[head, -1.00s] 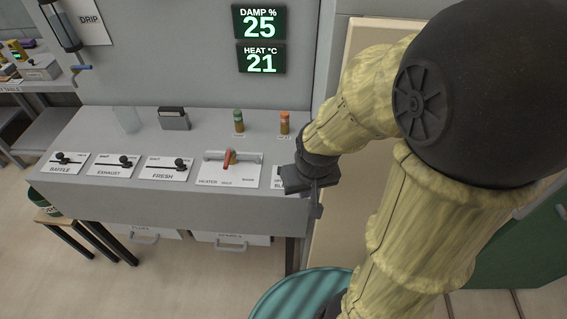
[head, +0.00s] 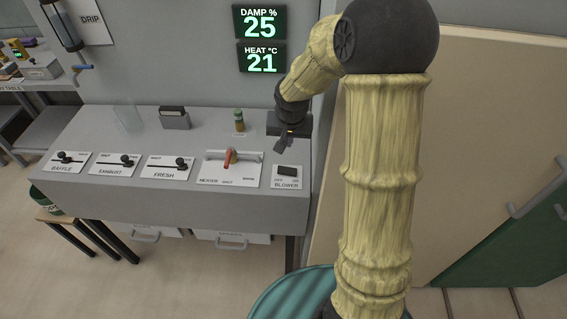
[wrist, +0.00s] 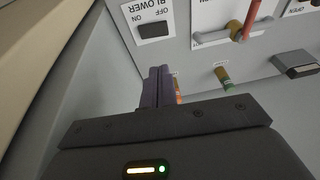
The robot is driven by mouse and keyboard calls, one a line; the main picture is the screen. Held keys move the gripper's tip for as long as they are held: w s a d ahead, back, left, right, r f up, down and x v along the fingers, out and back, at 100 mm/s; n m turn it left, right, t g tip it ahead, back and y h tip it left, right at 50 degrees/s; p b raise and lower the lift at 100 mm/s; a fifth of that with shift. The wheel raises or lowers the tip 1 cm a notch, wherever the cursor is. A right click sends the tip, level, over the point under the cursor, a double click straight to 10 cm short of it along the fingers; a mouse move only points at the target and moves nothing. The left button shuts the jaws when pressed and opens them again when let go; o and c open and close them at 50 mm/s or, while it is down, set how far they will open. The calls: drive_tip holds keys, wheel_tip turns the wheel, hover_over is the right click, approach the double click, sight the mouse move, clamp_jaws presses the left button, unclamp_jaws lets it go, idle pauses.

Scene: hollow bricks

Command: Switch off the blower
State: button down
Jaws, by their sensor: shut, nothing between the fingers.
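The blower switch (head: 287,171) is a dark rocker on a white plate at the right end of the grey console, with OFF marked at left and ON at right. It also shows upside down at the top of the wrist view (wrist: 154,30). I cannot tell which way the rocker is tipped. My gripper (head: 281,147) is above the console, behind the switch plate and apart from it. In the wrist view its fingers (wrist: 157,74) are together with nothing between them.
The heater lever (head: 229,157) with its red handle stands just left of the blower plate. Baffle, exhaust and fresh sliders (head: 180,163) lie farther left. A green-capped vial (head: 239,120) stands at the back; an orange one (wrist: 178,92) is close beside my fingers.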

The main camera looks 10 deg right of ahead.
sight(283, 167)
drive_tip(key=x, duration=0.4)
drive_tip(key=p+x, duration=0.1)
drive_tip(key=x, duration=0.4)
drive_tip(key=s+a+x, duration=0.1)
drive_tip(key=x, duration=0.3)
drive_tip(key=shift+w+d+f, duration=0.1)
drive_tip(key=shift+w+f, duration=0.05)
drive_tip(key=shift+f, duration=0.4)
